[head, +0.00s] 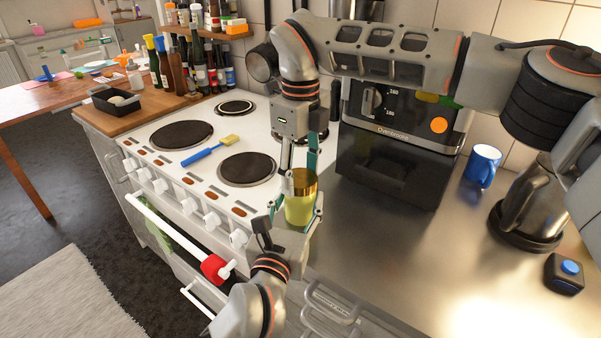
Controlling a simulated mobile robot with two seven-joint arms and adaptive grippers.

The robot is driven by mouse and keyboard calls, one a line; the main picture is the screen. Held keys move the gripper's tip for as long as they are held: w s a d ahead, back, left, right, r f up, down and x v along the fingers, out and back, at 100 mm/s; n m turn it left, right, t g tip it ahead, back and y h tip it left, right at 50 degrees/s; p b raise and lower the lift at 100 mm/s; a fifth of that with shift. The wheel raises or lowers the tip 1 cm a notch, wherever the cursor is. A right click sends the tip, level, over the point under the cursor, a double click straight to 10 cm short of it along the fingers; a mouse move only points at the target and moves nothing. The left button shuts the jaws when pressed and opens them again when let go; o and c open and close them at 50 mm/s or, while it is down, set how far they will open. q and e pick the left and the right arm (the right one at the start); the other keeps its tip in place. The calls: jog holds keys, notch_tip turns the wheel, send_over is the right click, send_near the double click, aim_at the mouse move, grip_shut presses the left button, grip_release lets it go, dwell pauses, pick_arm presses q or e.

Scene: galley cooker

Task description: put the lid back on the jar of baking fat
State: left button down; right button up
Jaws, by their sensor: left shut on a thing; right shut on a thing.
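The jar of baking fat (299,209), yellow-green, is upright in front of the cooker's right edge. My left gripper (298,222), low in the head view, is shut around the jar's body. My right gripper (302,178) points down from above and is shut at the jar's top. A gold-brown band (304,184) there looks like the lid between its fingers. The fingers partly hide it, and I cannot tell whether it is seated on the rim or just touching.
The white cooker (222,133) has dark hotplates and a blue brush (205,150) on top. A dark oven (385,165) stands behind. The steel counter (400,240) is clear in the middle. A blue mug (482,166), a kettle (530,205) and a blue-topped box (565,273) stand right.

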jog(key=shift+m, duration=0.7)
jog(key=o, duration=1.3)
notch_tip(320, 180, up, 12)
pick_arm(q)
jog(key=c, duration=0.9)
grip_release()
